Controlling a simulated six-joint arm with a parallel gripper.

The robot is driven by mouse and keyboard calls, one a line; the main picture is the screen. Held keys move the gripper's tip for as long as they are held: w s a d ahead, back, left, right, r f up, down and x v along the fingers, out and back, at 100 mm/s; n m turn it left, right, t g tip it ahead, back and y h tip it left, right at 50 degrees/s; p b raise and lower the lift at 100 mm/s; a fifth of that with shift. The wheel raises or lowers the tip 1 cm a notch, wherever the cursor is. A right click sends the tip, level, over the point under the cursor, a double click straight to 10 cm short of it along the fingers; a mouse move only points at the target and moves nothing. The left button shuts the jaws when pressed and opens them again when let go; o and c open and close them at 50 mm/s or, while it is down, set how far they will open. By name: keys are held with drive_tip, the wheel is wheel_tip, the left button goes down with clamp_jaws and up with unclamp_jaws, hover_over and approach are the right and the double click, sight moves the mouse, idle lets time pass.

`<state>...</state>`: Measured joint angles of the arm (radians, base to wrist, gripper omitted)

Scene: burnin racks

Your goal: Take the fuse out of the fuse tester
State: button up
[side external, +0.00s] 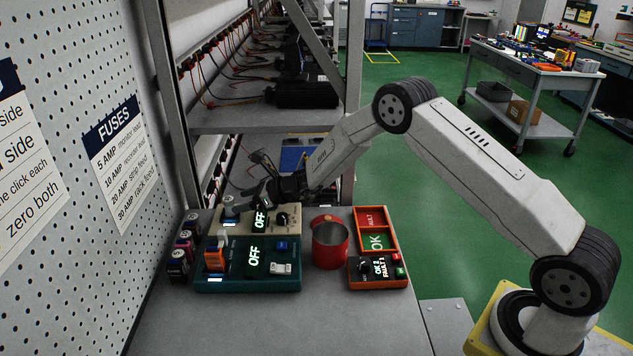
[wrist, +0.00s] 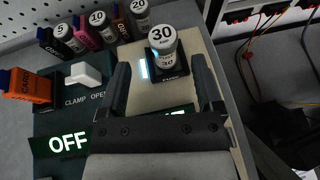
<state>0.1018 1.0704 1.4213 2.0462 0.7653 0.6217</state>
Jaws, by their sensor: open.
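The fuse (wrist: 163,48), a grey cylinder marked 30 on its white top, stands upright in a black socket (wrist: 168,71) on the beige fuse tester (wrist: 148,100). In the side view the fuse (side external: 230,206) is at the left end of the beige tester (side external: 291,233), whose display reads OFF. My gripper (wrist: 162,72) is open in the wrist view, one finger on each side of the socket in the picture, with nothing between the pads that I can make out. In the side view my gripper (side external: 268,190) is above the tester, to the right of the fuse.
A teal box (side external: 230,285) with an orange card and an OFF display stands in front. Several fuses (wrist: 97,22) stand by the pegboard. A red can (side external: 330,247) and an orange FAULT/OK tray (side external: 355,233) are to the right. The front bench (side external: 300,325) is clear.

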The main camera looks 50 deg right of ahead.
sight(229, 204)
drive_tip(key=shift+x, duration=2.6)
drive_tip(key=shift+d+f, duration=0.15)
clamp_jaws()
